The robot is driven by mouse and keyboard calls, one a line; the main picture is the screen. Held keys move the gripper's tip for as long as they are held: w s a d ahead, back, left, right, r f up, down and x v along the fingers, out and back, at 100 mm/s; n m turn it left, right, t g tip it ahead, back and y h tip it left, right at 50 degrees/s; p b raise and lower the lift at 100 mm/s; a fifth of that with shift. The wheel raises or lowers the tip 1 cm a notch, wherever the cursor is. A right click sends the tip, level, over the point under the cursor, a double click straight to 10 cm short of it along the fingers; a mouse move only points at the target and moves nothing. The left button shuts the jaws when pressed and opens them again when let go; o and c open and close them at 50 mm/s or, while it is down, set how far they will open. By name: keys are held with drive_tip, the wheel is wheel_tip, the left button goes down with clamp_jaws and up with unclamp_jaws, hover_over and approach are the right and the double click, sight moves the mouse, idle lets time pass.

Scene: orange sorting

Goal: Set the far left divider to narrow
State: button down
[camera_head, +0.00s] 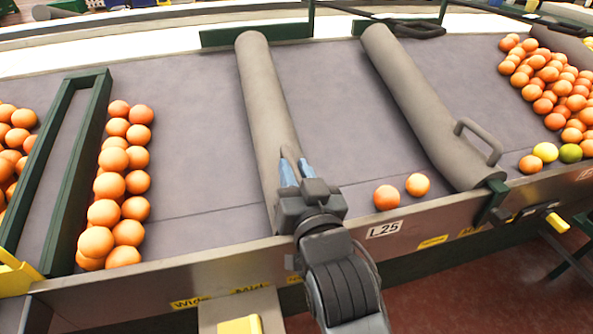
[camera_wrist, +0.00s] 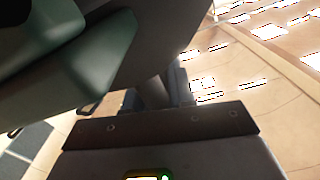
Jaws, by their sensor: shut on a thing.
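A long grey padded divider (camera_head: 262,105) lies across the grey belt, left of the middle in the head view. My gripper (camera_head: 297,170) is over its near part, with blue fingers closed around its grey handle (camera_head: 289,154). The handle also shows as a dark grey bar between the fingers (camera_wrist: 155,92) in the wrist view. My gripper and wrist hide the divider's near end. On the front rail, yellow labels read "Wide" (camera_head: 190,303) and "Mid" (camera_head: 246,290); another label right of them is partly hidden.
A second grey divider (camera_head: 420,105) with a free handle (camera_head: 480,140) stands to the right. Two oranges (camera_head: 387,197) lie between the dividers near the front rail (camera_head: 410,228). A dark green frame (camera_head: 75,170) and rows of oranges (camera_head: 118,185) are at left. More fruit (camera_head: 550,80) lies at right.

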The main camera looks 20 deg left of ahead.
drive_tip(key=c, duration=1.1)
unclamp_jaws()
drive_tip(key=shift+w+d+r, duration=0.1)
drive_tip(key=shift+d, duration=0.1)
drive_tip(key=shift+o, duration=0.2)
drive_tip(key=shift+v, duration=3.9)
